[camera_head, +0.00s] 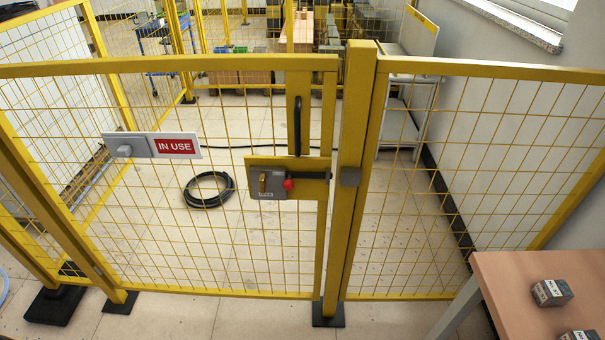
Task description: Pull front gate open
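The yellow mesh front gate (150,68) spans the left and middle of the head view and stands in line with the fixed fence panel, so it looks shut. A black vertical handle (298,126) is on its right side. Below the handle is a lock plate (260,162) with a grey box, a small yellow part and a red knob (288,184). A dark bar runs from the lock toward the thick yellow post (356,120). A sign reading IN USE (176,146) hangs on the mesh. Neither of my grippers is in view.
A brown table (530,275) with small boxes (551,292) stands at the lower right. A fixed mesh panel (480,160) is right of the post. Behind the gate lie a coiled black hose (208,190), bins and pallets. Some tiled floor is clear before the gate.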

